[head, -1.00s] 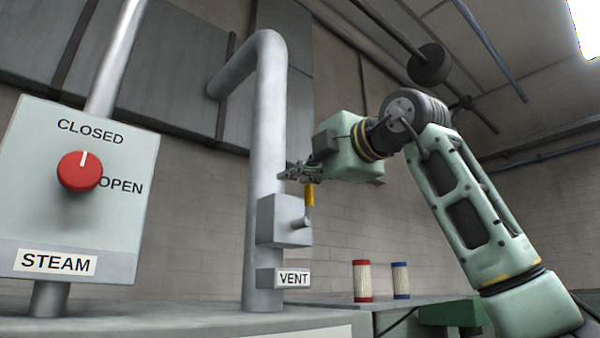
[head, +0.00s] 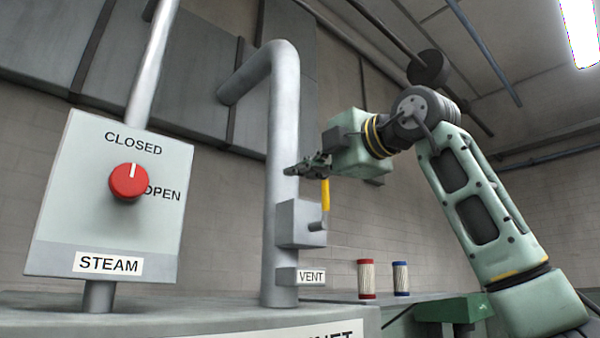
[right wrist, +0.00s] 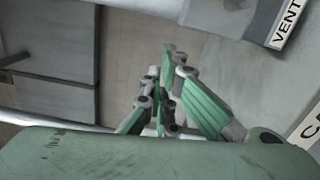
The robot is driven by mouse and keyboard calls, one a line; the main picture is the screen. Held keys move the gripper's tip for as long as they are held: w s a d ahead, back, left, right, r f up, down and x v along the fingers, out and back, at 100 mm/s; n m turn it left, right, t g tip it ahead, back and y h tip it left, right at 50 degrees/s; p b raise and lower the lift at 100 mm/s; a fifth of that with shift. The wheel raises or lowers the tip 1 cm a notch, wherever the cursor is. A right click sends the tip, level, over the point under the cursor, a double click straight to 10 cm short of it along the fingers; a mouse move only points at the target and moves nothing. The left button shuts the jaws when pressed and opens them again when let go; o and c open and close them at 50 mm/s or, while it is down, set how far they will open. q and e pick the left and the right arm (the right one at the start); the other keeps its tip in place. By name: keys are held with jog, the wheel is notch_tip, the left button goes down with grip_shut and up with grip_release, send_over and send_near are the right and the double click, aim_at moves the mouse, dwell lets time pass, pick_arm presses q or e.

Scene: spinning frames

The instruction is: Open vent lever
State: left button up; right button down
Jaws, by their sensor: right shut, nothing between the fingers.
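The yellow vent lever (head: 325,196) stands upright from a pivot on the grey valve box (head: 298,223) on the vertical pipe. The VENT label (head: 311,277) is below the box; it also shows at the top right of the right wrist view (right wrist: 287,24). My right gripper (head: 292,170) is shut and empty, at the top of the lever, with its fingers pointing left across the pipe. I cannot tell whether it touches the lever. In the right wrist view the fingers (right wrist: 168,62) are close together, and the lever does not show. My left gripper is out of view.
A STEAM panel (head: 75,225) with a red knob (head: 129,182) stands at the left. The grey pipe (head: 284,120) rises behind the gripper. A red-capped canister (head: 366,280) and a blue-capped canister (head: 401,280) stand at the lower right.

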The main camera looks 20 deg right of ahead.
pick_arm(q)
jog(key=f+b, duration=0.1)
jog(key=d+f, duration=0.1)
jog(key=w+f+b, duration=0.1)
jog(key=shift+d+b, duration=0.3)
pick_arm(e)
jog(key=s+d, duration=0.4)
jog(key=s, duration=0.3)
jog(key=shift+d+f, duration=0.2)
jog(key=shift+f, duration=0.1)
jog(key=shift+s+a, duration=0.1)
jog(key=shift+a, duration=0.05)
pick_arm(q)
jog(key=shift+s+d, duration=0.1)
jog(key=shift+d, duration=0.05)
